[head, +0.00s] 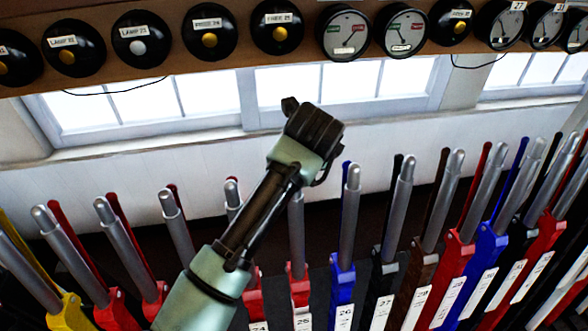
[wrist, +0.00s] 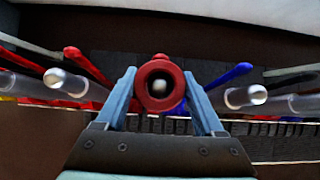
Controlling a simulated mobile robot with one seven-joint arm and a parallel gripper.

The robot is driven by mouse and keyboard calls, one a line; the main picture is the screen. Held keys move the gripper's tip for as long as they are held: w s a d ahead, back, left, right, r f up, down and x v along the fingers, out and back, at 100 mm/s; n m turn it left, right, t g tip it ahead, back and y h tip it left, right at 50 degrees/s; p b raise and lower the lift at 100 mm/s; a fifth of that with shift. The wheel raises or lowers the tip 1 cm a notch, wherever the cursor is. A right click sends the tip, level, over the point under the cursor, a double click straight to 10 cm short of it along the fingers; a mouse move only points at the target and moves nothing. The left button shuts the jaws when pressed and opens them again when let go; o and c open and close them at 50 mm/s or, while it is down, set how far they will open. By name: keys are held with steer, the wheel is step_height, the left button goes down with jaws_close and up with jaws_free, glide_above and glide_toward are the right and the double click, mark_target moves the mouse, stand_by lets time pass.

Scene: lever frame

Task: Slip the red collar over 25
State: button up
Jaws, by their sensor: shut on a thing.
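In the wrist view, my gripper (wrist: 161,84) is shut on the red collar (wrist: 160,104), one blue-grey finger on each side. The collar's round opening faces the camera. A pale round lever tip (wrist: 157,86) shows through the opening; I cannot tell whether the collar is around it or short of it. In the head view, lever 25 (head: 297,235) rises from a red base with a white label (head: 303,322). My gripper (head: 314,130) is over its upper end and hides that end and the collar.
Lever 26 (head: 350,215) with its blue base stands close on the right, and lever 24 (head: 233,197) on the left. More levers fill both sides. A shelf of round instruments (head: 208,40) runs above, with windows (head: 345,90) behind.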

steer(key=shift+s+f+b, duration=0.2)
steer(key=shift+f+b, duration=0.3)
steer(key=shift+f, duration=0.55)
steer(key=o, duration=1.3)
steer(key=shift+c, duration=0.2)
steer(key=shift+p+v, duration=0.85)
steer(key=shift+v, duration=0.05)
steer(key=p+v, duration=0.5)
steer(key=v, duration=0.2)
